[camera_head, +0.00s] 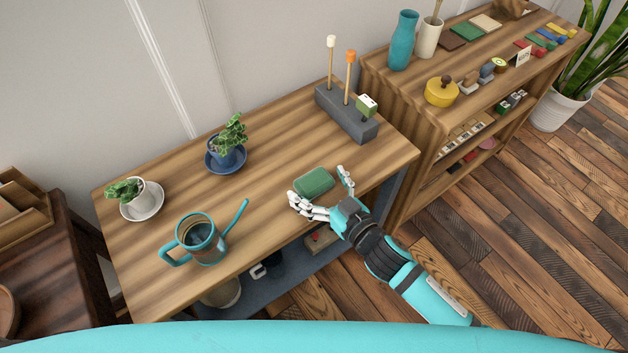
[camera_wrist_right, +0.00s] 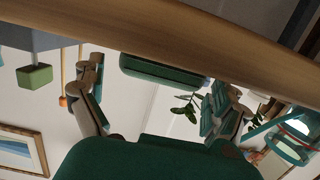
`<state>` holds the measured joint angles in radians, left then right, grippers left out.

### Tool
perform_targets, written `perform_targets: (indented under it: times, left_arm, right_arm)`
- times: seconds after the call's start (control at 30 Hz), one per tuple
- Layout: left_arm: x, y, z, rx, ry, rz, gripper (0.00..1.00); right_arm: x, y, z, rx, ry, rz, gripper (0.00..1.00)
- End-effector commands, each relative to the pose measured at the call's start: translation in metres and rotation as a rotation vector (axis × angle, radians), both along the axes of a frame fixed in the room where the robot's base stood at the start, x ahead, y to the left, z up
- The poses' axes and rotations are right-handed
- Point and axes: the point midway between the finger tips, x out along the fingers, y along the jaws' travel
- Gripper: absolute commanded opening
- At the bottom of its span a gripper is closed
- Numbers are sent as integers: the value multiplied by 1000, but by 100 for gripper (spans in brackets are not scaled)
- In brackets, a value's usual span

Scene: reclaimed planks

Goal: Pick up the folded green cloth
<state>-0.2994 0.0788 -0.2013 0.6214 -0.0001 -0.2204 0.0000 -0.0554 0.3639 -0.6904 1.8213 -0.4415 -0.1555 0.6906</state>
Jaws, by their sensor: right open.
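The folded green cloth (camera_head: 314,180) lies on the wooden table near its front edge, toward the right. It is a small, thick bundle with rounded corners. My right gripper (camera_head: 320,190) is open and empty at the table's front edge, with its fingers on the left and right sides of the cloth. In the right wrist view the cloth (camera_wrist_right: 160,73) shows in the gap between the spread fingers (camera_wrist_right: 160,88), apart from them. My left gripper is not in view.
A blue watering can (camera_head: 203,240) stands left of the cloth, its spout toward it. Two potted plants (camera_head: 228,150) (camera_head: 133,195) stand farther back. A grey block with upright sticks (camera_head: 345,115) is behind on the right. A shelf (camera_head: 400,110) adjoins the table's right side.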

Motion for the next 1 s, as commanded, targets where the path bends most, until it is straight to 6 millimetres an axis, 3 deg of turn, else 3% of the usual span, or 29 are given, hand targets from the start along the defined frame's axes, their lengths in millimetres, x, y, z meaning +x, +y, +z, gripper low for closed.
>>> perform_targets:
  times: [0.13,0.4,0.63,1.0]
  left_arm:
    - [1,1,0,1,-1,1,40]
    - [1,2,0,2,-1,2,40]
    - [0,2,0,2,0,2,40]
    - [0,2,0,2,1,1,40]
  right_arm:
    - [14,10,-3,1,1,0,100]
    - [16,12,-4,0,1,0,100]
    - [16,12,-4,0,1,0,73]
    - [16,12,-4,0,1,0,67]
